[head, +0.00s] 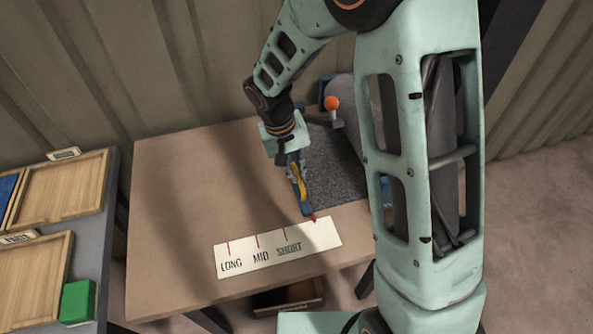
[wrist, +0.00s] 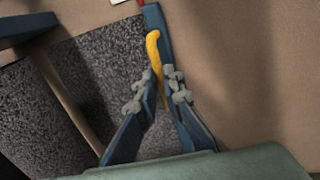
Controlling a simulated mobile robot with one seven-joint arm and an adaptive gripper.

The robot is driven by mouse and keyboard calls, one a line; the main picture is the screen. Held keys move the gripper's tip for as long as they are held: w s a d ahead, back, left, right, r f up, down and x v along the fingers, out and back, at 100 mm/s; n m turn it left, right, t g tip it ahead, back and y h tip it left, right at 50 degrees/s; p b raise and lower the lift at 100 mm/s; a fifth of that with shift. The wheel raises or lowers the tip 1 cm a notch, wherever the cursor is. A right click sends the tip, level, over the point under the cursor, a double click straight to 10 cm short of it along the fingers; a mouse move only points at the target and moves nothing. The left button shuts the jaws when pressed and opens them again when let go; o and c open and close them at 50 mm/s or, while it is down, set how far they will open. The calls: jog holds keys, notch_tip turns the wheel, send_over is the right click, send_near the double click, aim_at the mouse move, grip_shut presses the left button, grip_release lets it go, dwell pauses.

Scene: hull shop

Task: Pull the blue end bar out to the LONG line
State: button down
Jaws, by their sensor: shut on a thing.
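The blue end bar (head: 307,209) runs along the left edge of a dark grey speckled sheet (head: 335,160) on the table. In the wrist view the bar (wrist: 155,18) shows beyond my fingers. A yellow handle (wrist: 154,45) is on the bar. My gripper (wrist: 168,80) is shut on this handle; it also shows in the head view (head: 297,172). The white scale card (head: 237,260) has red lines marked LONG, MID and SHORT from left to right. A red pointer (head: 314,217) at the bar's near end lies right of the SHORT line.
An orange knob (head: 332,103) stands beside the grey roll (head: 341,88) behind. The wooden table (head: 180,200) is clear left of the bar. A side bench at left holds wooden trays (head: 65,191) and a green block (head: 78,301). My arm hides the table's right part.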

jog(key=s+a+b, duration=0.1)
jog(key=s+a, duration=0.1)
jog(key=a, duration=0.5)
jog(key=s+a+b, duration=0.1)
jog(key=s+a, duration=0.1)
jog(key=a, duration=0.5)
jog(key=s+a+b, duration=0.2)
jog(key=a, duration=0.5)
jog(key=shift+a, duration=0.2)
jog(key=c, duration=2)
grip_release()
jog(key=shift+d, duration=0.1)
jog(key=shift+c, duration=0.2)
jog(key=shift+r, duration=0.1)
notch_tip(320, 180, up, 12)
jog(key=a, duration=0.2)
jog(key=shift+s+a, duration=0.15)
jog(key=shift+s, duration=0.2)
